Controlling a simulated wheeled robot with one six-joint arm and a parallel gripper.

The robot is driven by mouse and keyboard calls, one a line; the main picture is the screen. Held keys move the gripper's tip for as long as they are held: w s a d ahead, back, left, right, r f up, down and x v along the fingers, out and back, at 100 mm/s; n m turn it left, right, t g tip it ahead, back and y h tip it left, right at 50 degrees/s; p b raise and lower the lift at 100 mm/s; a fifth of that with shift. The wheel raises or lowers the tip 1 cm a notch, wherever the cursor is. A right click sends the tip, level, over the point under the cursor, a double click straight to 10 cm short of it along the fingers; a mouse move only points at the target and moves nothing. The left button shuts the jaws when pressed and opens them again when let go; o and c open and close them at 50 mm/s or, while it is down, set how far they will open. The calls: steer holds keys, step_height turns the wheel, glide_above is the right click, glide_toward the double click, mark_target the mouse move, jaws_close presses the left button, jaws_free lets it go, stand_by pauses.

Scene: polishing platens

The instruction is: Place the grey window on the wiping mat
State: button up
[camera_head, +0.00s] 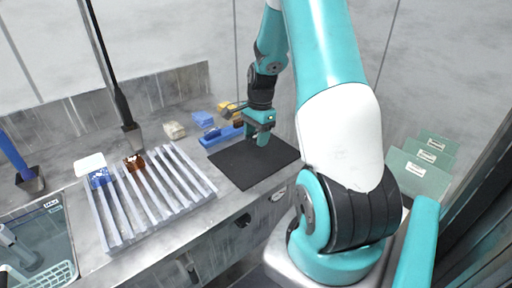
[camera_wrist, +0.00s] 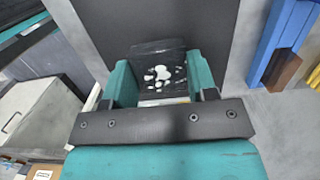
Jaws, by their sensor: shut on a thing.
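The wiping mat (camera_head: 245,170) is a flat black square on the grey counter; it also fills the upper middle of the wrist view (camera_wrist: 212,28). My gripper (camera_head: 260,138) is over the mat's back part and points down. In the wrist view, its teal fingers (camera_wrist: 158,84) are shut on the grey window (camera_wrist: 160,72), a dark grey piece with white blotches. The window lies over the mat in that view. I cannot tell whether it touches the mat. In the head view the gripper hides the window.
A slotted rack (camera_head: 160,200) holds a blue piece (camera_head: 99,178) and a brown piece (camera_head: 134,163). A blue holder (camera_head: 218,136) and blue (camera_head: 202,118) and cream (camera_head: 174,130) blocks lie behind the mat. A sink (camera_head: 40,240) is at left. The mat's front is clear.

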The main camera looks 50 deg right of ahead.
mark_target(256, 155)
steer(key=shift+f, duration=2.5)
steer(key=shift+f, duration=0.1)
steer(key=o, duration=1)
